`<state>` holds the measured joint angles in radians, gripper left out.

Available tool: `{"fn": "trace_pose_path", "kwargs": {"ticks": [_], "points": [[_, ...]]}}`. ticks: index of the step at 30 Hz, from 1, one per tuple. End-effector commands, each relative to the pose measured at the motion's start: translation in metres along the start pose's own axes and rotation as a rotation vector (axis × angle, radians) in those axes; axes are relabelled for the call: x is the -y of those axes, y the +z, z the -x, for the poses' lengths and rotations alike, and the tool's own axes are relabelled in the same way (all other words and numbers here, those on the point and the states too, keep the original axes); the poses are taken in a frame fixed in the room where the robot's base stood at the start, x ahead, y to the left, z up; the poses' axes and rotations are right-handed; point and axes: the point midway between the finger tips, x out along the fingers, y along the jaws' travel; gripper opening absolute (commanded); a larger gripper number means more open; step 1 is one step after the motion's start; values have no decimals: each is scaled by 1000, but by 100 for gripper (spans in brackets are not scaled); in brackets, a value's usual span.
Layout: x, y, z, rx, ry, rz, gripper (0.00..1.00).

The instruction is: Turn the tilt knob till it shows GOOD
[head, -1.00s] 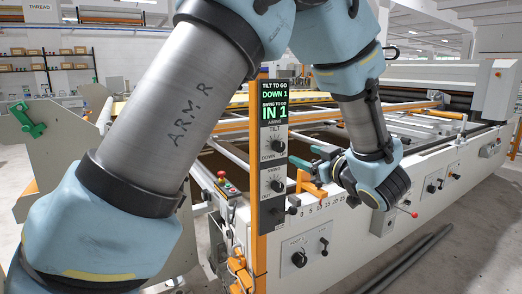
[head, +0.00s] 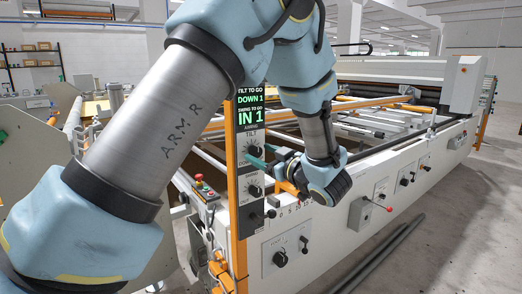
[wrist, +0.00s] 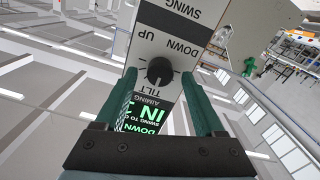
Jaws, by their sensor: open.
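The tilt knob (head: 253,150) is a round black dial on the narrow grey panel, between the TILT and DOWN labels. In the wrist view the tilt knob (wrist: 160,71) appears upside down between my two green fingertips, with gaps on both sides. The display (head: 251,106) above it reads TILT TO GO DOWN 1 and SWING TO GO IN 1. My gripper (head: 258,160) is open at the panel, its fingers pointing left toward the knob. It also shows in the wrist view (wrist: 160,77). Whether the fingertips reach past the knob's face is unclear.
The swing knob (head: 254,190) sits just below on the same panel, with another black knob (head: 257,218) under it. An orange post (head: 236,200) runs along the panel's left edge. The long white machine body (head: 350,225) lies behind and right.

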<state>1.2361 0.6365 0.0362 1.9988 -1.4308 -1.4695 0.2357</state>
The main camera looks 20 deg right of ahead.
Motion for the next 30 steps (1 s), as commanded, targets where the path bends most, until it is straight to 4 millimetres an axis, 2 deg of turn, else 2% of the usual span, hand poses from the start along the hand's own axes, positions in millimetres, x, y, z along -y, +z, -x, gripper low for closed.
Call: {"fn": "trace_pose_path", "kwargs": {"ticks": [10,11,27,30], "points": [[0,0,-5,0,0,0,71],[0,0,-5,0,0,0,69],[0,0,-4,0,0,0,8],[0,0,-4,0,0,0,0]]}}
